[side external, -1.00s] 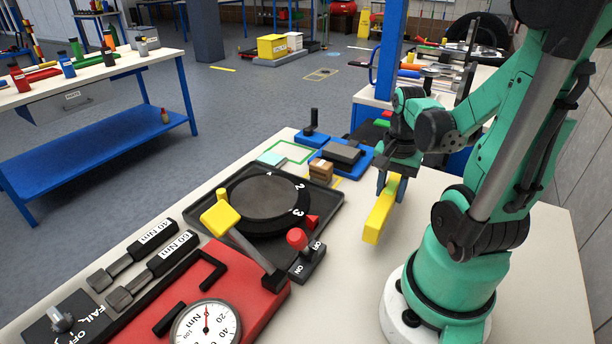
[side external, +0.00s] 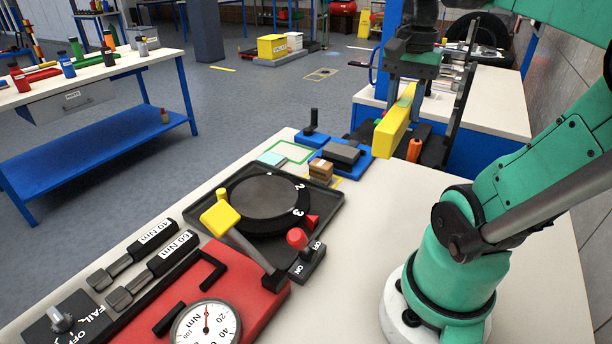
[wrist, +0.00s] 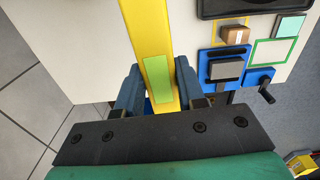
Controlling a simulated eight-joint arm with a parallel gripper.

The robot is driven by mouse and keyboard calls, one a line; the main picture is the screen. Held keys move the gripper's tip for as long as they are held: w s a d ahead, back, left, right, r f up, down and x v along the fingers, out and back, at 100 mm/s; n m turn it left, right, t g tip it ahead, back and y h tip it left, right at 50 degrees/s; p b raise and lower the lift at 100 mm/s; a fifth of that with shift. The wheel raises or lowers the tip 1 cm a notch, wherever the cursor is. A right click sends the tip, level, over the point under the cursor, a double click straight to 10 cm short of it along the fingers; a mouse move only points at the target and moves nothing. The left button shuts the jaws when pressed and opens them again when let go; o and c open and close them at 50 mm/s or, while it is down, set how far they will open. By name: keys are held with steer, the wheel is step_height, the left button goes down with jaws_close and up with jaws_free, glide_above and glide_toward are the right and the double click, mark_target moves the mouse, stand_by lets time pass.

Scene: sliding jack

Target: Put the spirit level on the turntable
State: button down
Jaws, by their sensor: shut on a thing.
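The spirit level is a yellow bar (side external: 395,122) with a green patch on it. My gripper (side external: 406,88) is shut on it and holds it raised above the back right of the table. In the wrist view the spirit level (wrist: 146,32) runs between the two blue fingers (wrist: 158,92), with the green patch near them. The turntable is a black disc (side external: 268,194) marked with white numbers, in a dark tray. It lies to the left of and below the gripper, with nothing on top of it. In the wrist view only a dark tray edge (wrist: 240,8) shows.
A yellow-ended lever (side external: 221,217) reaches over the tray's near left edge. A red-knobbed switch (side external: 303,252) stands close in front of the tray. A blue fixture (side external: 340,156) and a small brown box (side external: 321,170) sit behind it.

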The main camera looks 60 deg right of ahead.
steer(key=w+a+r, duration=0.1)
steer(key=w+r, duration=0.1)
steer(key=w, duration=0.4)
steer(key=w+a+r, duration=0.2)
steer(key=w, duration=0.3)
glide_above(264, 195)
step_height(264, 195, down, 20)
steer(key=shift+r, duration=0.2)
steer(key=shift+f, duration=0.1)
steer(key=c, duration=0.5)
jaws_free()
steer(key=shift+c, duration=0.2)
